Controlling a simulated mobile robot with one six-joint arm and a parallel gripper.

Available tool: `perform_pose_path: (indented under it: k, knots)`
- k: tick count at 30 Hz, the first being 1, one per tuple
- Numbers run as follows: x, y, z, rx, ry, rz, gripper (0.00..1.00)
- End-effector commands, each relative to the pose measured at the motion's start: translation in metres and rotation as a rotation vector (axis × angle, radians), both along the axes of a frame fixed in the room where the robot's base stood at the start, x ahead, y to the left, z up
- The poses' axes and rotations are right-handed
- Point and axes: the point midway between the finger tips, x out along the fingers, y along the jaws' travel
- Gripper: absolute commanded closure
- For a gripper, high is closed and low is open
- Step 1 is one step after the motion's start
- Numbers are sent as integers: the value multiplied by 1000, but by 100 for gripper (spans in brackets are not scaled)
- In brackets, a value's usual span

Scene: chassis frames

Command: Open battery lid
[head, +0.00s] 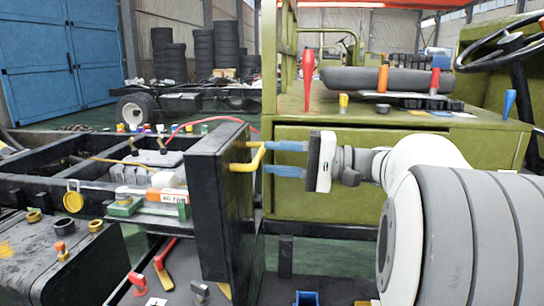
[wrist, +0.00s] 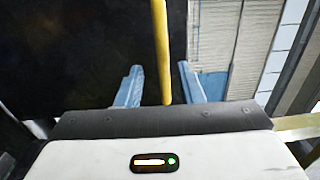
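A black upright box-like panel (head: 222,205), which looks like the battery lid, stands left of centre in the head view. A yellow bar handle (head: 260,158) sticks out from its right side. My gripper (head: 267,158) points left at the handle, with its two blue fingers apart, one above the other. In the wrist view the yellow handle (wrist: 160,45) runs down between the spread fingers of my gripper (wrist: 160,67). The fingers do not visibly press on it. I cannot tell whether the lid is latched, and no battery can be made out inside.
An olive vehicle body (head: 345,185) stands close behind my gripper, with coloured tools on its ledge. A black chassis frame (head: 60,190) with small parts lies left. A dark surface with red-handled pieces (head: 135,280) is below. Tyre stacks (head: 215,50) stand far back.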

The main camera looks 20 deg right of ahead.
Motion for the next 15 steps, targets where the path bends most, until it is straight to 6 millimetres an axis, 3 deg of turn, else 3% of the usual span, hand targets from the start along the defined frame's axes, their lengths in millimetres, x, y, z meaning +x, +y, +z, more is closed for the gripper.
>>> perform_pose_path:
  k: [9, 15]
  knots:
    - [-21, -49, -1, 1, 2, -4, 66]
    - [-27, -59, -2, 0, 0, 0, 66]
